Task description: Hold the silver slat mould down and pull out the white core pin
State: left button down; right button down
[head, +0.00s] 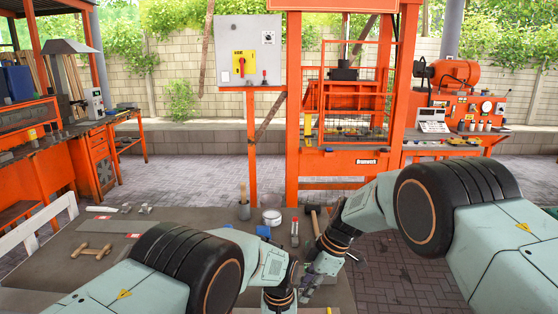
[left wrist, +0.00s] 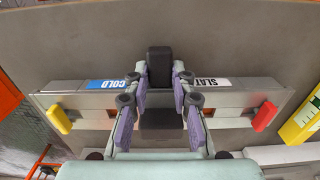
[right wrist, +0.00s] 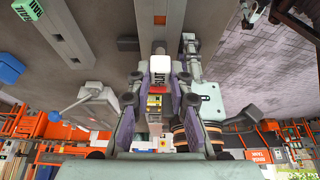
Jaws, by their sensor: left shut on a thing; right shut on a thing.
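The silver slat mould (left wrist: 75,100) runs across the left wrist view, with a blue COLD label, a white SLAT label, a yellow end piece (left wrist: 60,119) and a red end piece (left wrist: 265,116). My left gripper (left wrist: 160,76) is shut on the dark block (left wrist: 160,62) at the mould's middle. In the right wrist view, my right gripper (right wrist: 159,76) is shut on a small piece with a white lettered face, seemingly the white core pin (right wrist: 159,66). The fingers hide most of it.
On the table (head: 190,222) lie a wooden dumbbell-shaped piece (head: 93,251), a mallet (head: 243,207), a white tub (head: 271,217), a red-handled tool (head: 294,238) and a hammer (head: 314,213). The orange press (head: 345,110) stands beyond. The table's left middle has free room.

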pick_arm(q)
jog(key=shift+s+f, duration=0.2)
jog(key=c, duration=1.6)
grip_release()
jog(key=o, duration=0.5)
jog(key=shift+w+r, duration=0.15)
jog(key=shift+o, duration=0.2)
notch_tip(320, 180, up, 7)
jog(key=p, duration=0.6)
jog(key=shift+p, duration=0.4)
pick_arm(e)
notch_tip(320, 180, up, 7)
jog(key=shift+f, duration=0.1)
pick_arm(q)
jog(key=shift+f, duration=0.3)
pick_arm(e)
jog(key=shift+s+f, duration=0.1)
jog(key=shift+f, duration=0.1)
